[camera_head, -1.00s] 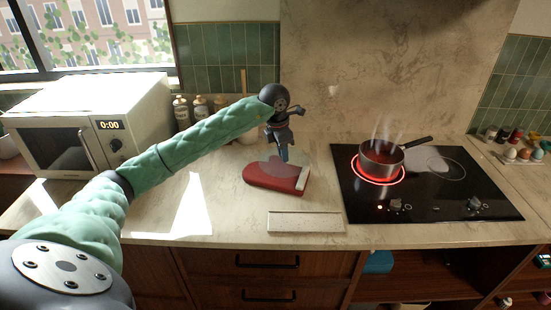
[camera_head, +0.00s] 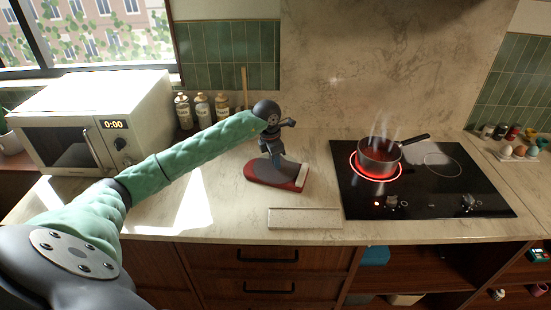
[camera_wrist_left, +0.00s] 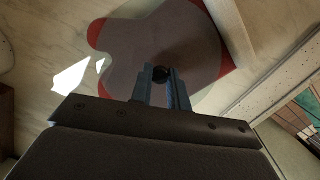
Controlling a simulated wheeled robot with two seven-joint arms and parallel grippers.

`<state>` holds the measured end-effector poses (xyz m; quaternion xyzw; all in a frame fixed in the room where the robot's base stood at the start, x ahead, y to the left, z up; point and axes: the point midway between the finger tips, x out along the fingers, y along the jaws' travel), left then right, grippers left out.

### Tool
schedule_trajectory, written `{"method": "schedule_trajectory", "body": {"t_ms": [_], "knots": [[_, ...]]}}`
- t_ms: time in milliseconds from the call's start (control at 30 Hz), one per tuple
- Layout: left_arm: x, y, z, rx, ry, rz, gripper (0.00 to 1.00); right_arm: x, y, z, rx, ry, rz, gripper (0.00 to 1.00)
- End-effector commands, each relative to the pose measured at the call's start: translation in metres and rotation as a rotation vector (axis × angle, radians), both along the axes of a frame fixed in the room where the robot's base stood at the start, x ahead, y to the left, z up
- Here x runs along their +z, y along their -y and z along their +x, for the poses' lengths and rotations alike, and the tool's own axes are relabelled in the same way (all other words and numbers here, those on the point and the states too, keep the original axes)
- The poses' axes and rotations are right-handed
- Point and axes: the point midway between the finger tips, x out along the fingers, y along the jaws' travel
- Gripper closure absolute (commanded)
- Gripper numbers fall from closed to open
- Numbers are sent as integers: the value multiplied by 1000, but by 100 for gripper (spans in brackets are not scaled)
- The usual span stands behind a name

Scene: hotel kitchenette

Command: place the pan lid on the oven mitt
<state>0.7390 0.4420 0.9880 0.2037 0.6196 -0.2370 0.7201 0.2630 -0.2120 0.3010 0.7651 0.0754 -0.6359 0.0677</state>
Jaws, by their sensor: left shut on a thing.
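The pan lid (camera_head: 262,171) is a grey see-through disc. My left gripper (camera_head: 276,158) is shut on its dark knob, which shows between the fingers in the left wrist view (camera_wrist_left: 162,73). The lid lies over the red oven mitt (camera_head: 298,183) on the counter and covers most of it. In the left wrist view the lid (camera_wrist_left: 130,55) overlaps the mitt, whose red thumb and edges (camera_wrist_left: 97,33) stick out around it. The lid is very close to the mitt; I cannot tell whether they touch. My right gripper is out of view.
A steaming pan (camera_head: 379,156) stands on a glowing ring of the black hob (camera_head: 415,194) to the right. A pale rectangular board (camera_head: 305,218) lies in front of the mitt. Bottles (camera_head: 202,108) and a microwave (camera_head: 75,135) stand to the left. The counter between microwave and mitt is clear.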

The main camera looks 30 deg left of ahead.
Motion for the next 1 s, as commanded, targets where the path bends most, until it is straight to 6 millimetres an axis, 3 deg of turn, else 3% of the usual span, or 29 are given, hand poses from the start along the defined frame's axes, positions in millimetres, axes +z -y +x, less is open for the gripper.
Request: {"method": "schedule_trajectory", "body": {"t_ms": [333, 367, 433, 467, 867, 1000], "knots": [[-2, 0, 0, 0, 1, -1, 100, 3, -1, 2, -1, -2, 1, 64], [-2, 0, 0, 0, 0, 0, 77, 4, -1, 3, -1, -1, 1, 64], [-1, 0, 0, 0, 0, 0, 63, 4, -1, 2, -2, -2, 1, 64], [-1, 0, 0, 0, 0, 0, 61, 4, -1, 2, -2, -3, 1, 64], [1, 0, 0, 0, 0, 0, 61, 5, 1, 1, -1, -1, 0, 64], [6, -1, 0, 0, 2, 0, 61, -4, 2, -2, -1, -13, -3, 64]]}}
